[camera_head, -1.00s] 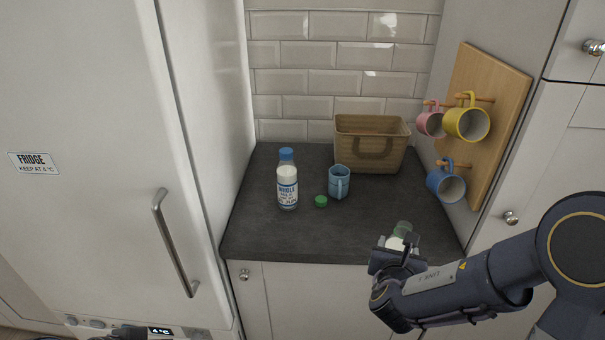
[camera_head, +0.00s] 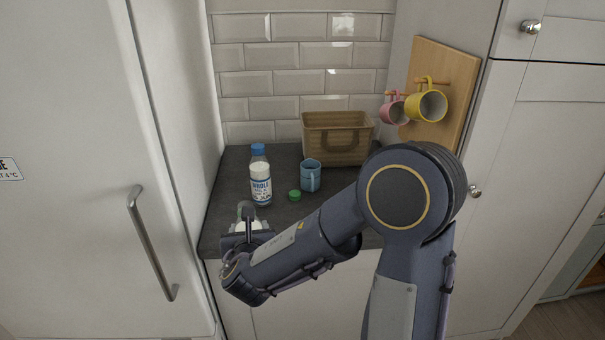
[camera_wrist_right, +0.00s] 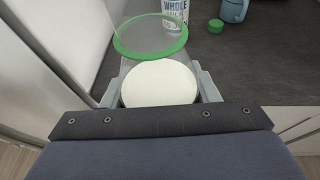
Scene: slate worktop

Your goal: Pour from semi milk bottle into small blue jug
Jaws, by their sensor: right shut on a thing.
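My right gripper (camera_head: 246,236) is shut on a clear milk bottle (camera_head: 246,211) at the worktop's front left edge. In the right wrist view, the fingers (camera_wrist_right: 159,92) flank the bottle, with its green-rimmed open mouth (camera_wrist_right: 150,37) and white milk (camera_wrist_right: 160,84) visible; its label is hidden. The small blue jug (camera_head: 310,177) stands upright on the worktop, behind and right of the gripper, apart from it. The jug also shows at the wrist view's top edge (camera_wrist_right: 235,9). A green cap (camera_head: 295,195) lies left of the jug. My left gripper is not in view.
A blue-capped bottle labelled whole (camera_head: 260,178) stands left of the jug, close behind the held bottle. A brown basket (camera_head: 330,132) sits behind the jug. Yellow (camera_head: 427,105) and pink (camera_head: 392,109) mugs hang at right. The fridge (camera_head: 90,150) borders the left.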

